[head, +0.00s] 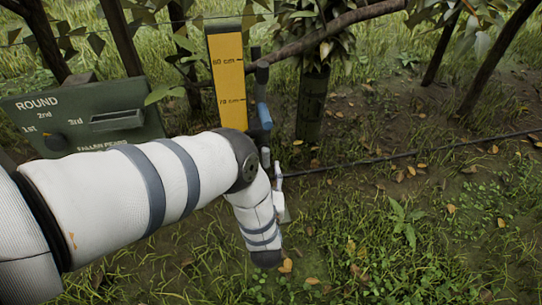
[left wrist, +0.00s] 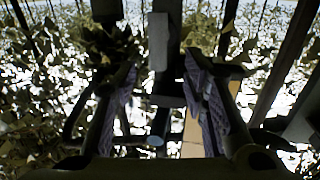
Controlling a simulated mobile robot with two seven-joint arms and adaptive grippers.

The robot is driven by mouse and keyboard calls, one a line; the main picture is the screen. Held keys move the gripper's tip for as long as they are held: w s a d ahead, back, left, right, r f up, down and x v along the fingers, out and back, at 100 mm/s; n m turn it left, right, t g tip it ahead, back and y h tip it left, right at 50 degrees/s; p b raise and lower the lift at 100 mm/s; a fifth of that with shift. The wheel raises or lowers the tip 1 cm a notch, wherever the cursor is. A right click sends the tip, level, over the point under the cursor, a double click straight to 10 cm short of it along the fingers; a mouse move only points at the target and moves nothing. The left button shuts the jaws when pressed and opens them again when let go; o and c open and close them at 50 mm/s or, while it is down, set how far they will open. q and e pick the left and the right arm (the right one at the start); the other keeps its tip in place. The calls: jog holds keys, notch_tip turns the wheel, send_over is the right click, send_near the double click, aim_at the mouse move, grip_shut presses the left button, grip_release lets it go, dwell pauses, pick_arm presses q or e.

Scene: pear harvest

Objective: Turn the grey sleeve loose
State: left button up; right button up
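A slim upright fitting stands beside the yellow measuring board in the head view. It has a blue tube (head: 264,116) and, below it, a short grey piece that looks like the grey sleeve (head: 265,157). My left gripper (head: 278,168) is small and partly hidden by my arm, close to the sleeve's lower end. In the left wrist view my left gripper (left wrist: 158,105) has its two dark fingers wide apart. Grey pieces and a dim blue tube (left wrist: 158,126) show in the gap, with no visible finger contact. My right gripper is not in view.
The yellow measuring board (head: 228,80) stands just left of the fitting. A green sign panel (head: 90,115) is at the left. A branch (head: 330,32) crosses above, and a trunk (head: 311,105) stands behind to the right. A thin dark hose (head: 400,157) runs low; grass at right is open.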

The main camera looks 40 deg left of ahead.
pick_arm(q)
jog(key=b+x, duration=0.1)
jog(key=x, duration=0.4)
jog(key=shift+w+a+f, duration=0.1)
jog(key=shift+f, duration=0.1)
jog(key=shift+w+a+r, duration=0.15)
jog(key=shift+w+a, duration=0.15)
jog(key=shift+w, duration=0.1)
grip_shut()
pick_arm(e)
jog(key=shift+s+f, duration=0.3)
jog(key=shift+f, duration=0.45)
